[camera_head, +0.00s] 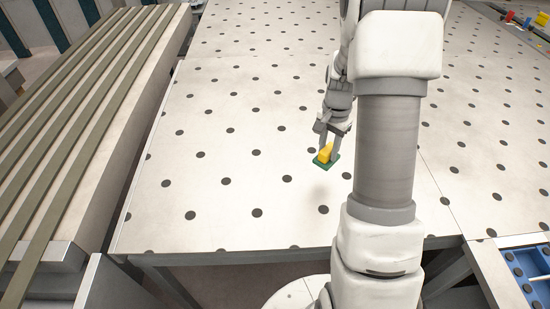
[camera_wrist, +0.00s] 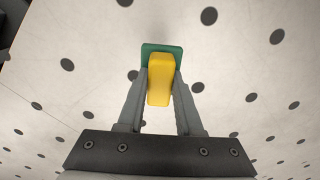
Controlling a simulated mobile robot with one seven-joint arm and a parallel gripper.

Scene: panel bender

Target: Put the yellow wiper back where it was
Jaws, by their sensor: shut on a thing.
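The yellow wiper (camera_head: 325,152) has a yellow block-like grip and a flat green base. My gripper (camera_head: 329,148) is shut on the yellow part, with the green base below the fingertips. In the wrist view the yellow wiper (camera_wrist: 160,80) sits between the two fingers of my gripper (camera_wrist: 160,85), its green base showing beyond the tips. The wiper is over the white table with dark round dots (camera_head: 240,130). A faint shadow lies below it in the head view; I cannot tell for sure whether the base touches the table.
A slatted bench (camera_head: 95,100) runs along the left, apart from the table by a gap. A blue tray (camera_head: 525,272) is at the lower right. Several small coloured items (camera_head: 510,17) lie at the far right. The table around the wiper is clear.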

